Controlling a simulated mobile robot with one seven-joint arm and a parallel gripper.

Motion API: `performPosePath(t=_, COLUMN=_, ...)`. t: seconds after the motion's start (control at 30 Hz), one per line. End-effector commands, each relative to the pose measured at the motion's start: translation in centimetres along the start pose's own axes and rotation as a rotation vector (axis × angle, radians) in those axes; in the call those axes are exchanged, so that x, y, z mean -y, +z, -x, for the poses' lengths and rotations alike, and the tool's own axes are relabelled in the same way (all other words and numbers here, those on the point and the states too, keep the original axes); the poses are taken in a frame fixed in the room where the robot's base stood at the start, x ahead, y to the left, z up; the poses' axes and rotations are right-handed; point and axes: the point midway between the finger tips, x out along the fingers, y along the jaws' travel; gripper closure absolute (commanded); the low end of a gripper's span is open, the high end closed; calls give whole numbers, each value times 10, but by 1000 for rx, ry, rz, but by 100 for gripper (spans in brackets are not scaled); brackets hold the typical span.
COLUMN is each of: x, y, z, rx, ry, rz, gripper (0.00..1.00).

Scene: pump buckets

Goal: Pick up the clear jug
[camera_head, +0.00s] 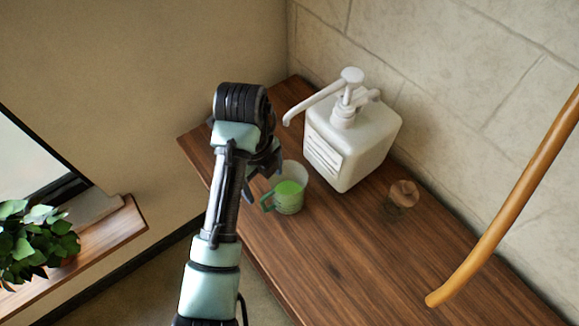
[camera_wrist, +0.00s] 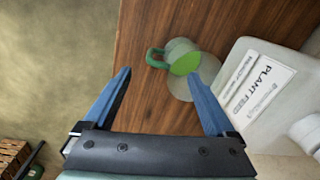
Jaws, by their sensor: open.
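The clear jug (camera_head: 291,196) stands on the wooden counter in front of the white pump bottle, with green showing inside and a green handle on its left. In the wrist view the jug (camera_wrist: 183,54) is seen from above, beyond my fingertips, with its green handle pointing left. A pale translucent round shape beside it overlaps the right finger's tip. My gripper (camera_wrist: 160,76) is open and empty, its blue fingers spread wide. In the head view my gripper (camera_head: 264,168) is just left of the jug, partly hidden by my wrist.
The white pump bottle (camera_head: 350,142) stands close behind the jug, its spout reaching left. A small brownish see-through object (camera_head: 403,194) sits to the right on the counter (camera_head: 330,255). An orange curved pole (camera_head: 510,200) crosses the right side. A plant (camera_head: 37,235) stands at lower left.

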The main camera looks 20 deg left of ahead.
Motion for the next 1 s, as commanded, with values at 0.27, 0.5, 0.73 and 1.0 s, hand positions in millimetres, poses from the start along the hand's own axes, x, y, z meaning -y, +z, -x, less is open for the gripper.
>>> performPosePath(t=0.27, x=0, y=-1, z=-50, rx=-3, ry=2, rz=0, gripper=9)
performPosePath(t=0.5, x=0, y=0, z=-74, rx=1, ry=0, rz=0, gripper=9)
performPosePath(t=0.73, x=2, y=2, z=-98, rx=0, ry=1, rz=-1, gripper=9)
performPosePath(t=1.0, x=3, y=2, z=-126, rx=1, ry=-1, rz=0, gripper=9)
